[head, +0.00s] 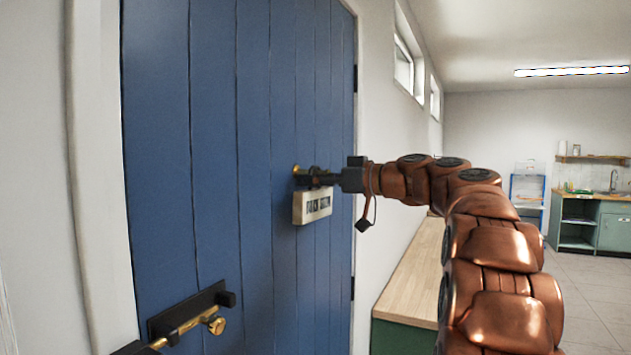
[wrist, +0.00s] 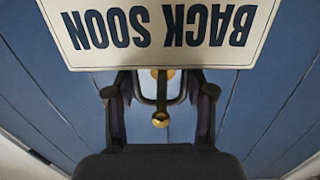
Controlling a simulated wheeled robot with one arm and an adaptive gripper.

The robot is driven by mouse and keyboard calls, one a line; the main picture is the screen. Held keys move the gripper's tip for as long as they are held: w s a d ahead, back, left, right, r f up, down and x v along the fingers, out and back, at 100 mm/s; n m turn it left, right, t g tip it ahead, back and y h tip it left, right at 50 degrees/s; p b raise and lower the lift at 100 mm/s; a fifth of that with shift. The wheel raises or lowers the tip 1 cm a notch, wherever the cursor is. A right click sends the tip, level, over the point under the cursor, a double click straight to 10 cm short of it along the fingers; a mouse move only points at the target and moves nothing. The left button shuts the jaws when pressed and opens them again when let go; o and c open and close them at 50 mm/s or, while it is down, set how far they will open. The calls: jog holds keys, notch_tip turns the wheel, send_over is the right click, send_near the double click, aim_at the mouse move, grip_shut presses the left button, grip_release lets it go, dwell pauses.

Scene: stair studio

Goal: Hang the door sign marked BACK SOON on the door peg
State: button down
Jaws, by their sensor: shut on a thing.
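The BACK SOON door sign (head: 312,207) is a small cream board with dark letters. It hangs below my gripper (head: 316,177), close to the blue door (head: 220,130). In the wrist view the sign (wrist: 160,30) appears upside down, with its dark wire hanger (wrist: 181,98) between the fingers of my gripper (wrist: 160,95). My gripper is shut on the sign by this hanger. The brass door peg (head: 296,169) shows at the fingertips. In the wrist view the peg's round knob (wrist: 160,119) lines up with the middle of the hanger; I cannot tell whether the peg passes through it.
A black and brass door latch (head: 190,318) sticks out low on the door. A wood-topped counter (head: 415,270) stands along the wall beneath my arm. Open floor (head: 600,300) lies to the right, with a green sink cabinet (head: 612,228) farther back.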

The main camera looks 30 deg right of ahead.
jog(key=shift+c, duration=1.6)
grip_release()
jog(key=v, duration=1.2)
jog(key=shift+d+f, duration=0.1)
jog(key=shift+d, duration=0.05)
